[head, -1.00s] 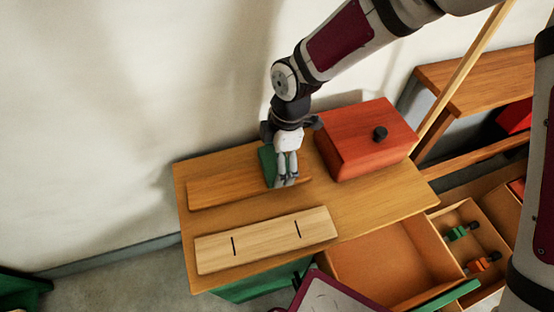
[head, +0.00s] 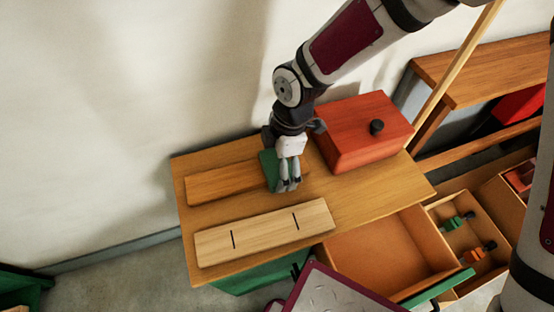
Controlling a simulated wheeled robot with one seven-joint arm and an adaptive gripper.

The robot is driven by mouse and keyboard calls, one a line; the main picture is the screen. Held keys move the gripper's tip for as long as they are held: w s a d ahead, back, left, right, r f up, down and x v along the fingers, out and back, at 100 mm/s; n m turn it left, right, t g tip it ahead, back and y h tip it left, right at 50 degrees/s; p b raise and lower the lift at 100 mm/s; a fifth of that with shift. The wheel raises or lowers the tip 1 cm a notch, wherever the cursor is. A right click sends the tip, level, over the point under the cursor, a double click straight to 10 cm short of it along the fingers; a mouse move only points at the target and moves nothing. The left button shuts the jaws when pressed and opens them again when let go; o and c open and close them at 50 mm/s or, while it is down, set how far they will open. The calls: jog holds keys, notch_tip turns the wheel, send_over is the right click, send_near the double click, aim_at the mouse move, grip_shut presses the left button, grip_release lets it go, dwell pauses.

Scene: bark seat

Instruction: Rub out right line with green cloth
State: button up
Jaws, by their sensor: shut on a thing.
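A pale wooden board (head: 264,234) lies near the front edge of the table. It bears two short dark lines, the left line (head: 232,240) and the right line (head: 296,221). My gripper (head: 289,186) points down behind the right line and is shut on the green cloth (head: 269,168). The cloth shows at the left side of the fingers; the rest of it is hidden by them. The gripper and cloth are over the right end of a darker wooden board (head: 222,183), apart from the right line. I cannot tell whether the cloth touches that board.
A red box (head: 360,134) with a black knob stands right of my gripper on the table (head: 374,197). An open, empty drawer (head: 380,254) juts out at the front right. Another open drawer holds a green item (head: 456,222) and an orange item (head: 479,251).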

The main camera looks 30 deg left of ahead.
jog(key=shift+a+r+p, duration=0.15)
jog(key=shift+r+p, duration=2.05)
jog(key=shift+r, duration=0.7)
jog(key=shift+f, duration=0.1)
